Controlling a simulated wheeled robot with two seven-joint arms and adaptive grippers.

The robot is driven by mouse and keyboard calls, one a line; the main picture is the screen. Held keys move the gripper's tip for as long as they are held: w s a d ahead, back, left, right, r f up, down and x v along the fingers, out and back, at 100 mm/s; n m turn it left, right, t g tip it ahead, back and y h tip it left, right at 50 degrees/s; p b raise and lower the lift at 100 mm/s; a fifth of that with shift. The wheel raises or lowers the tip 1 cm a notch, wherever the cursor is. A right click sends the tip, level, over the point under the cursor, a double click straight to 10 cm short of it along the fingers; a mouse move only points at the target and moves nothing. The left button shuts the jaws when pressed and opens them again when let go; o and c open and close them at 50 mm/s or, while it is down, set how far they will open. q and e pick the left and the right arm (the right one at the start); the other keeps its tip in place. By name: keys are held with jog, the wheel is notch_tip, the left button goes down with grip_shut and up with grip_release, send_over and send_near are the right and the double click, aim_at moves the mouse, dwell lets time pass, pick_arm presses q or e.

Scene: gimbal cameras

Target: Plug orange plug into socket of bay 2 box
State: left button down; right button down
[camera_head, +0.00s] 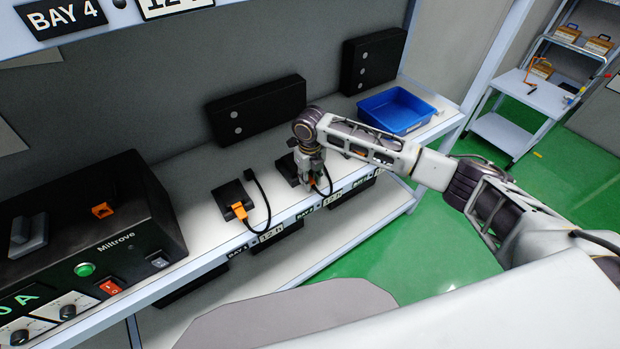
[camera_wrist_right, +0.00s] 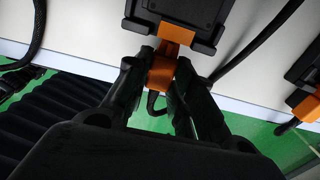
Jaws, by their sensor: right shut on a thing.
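The bay 2 box (camera_head: 287,168) is a small black box on the shelf, partly hidden by my right gripper (camera_head: 314,178). The wrist view shows the box (camera_wrist_right: 185,12) with an orange socket (camera_wrist_right: 178,34) on its near side. My right gripper (camera_wrist_right: 170,82) is shut on the orange plug (camera_wrist_right: 161,73), which has a black cable behind it. The plug is in front of the socket and close up against it; I cannot tell whether it is inserted. My left gripper is not in view.
The bay 1 box (camera_head: 228,201) stands to the left with an orange connector (camera_head: 239,211) and a loose black cable. Another box with an orange part (camera_wrist_right: 306,103) is at the right in the wrist view. A blue bin (camera_head: 396,108) and a Miltrove unit (camera_head: 125,215) share the shelf.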

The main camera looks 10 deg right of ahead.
jog(key=shift+w+a, duration=0.2)
jog(key=shift+w, duration=0.35)
dwell(0.4)
jog(key=c, duration=1.1)
grip_release()
jog(key=shift+r, duration=0.1)
jog(key=shift+c, duration=0.2)
jog(key=shift+w, duration=0.1)
jog(key=shift+w+a+r, duration=0.15)
jog(key=shift+r, duration=0.85)
notch_tip(320, 180, up, 10)
jog(key=shift+s+d+f, duration=0.2)
jog(key=shift+s+d, duration=0.1)
jog(key=shift+d, duration=0.05)
jog(key=shift+c, duration=0.3)
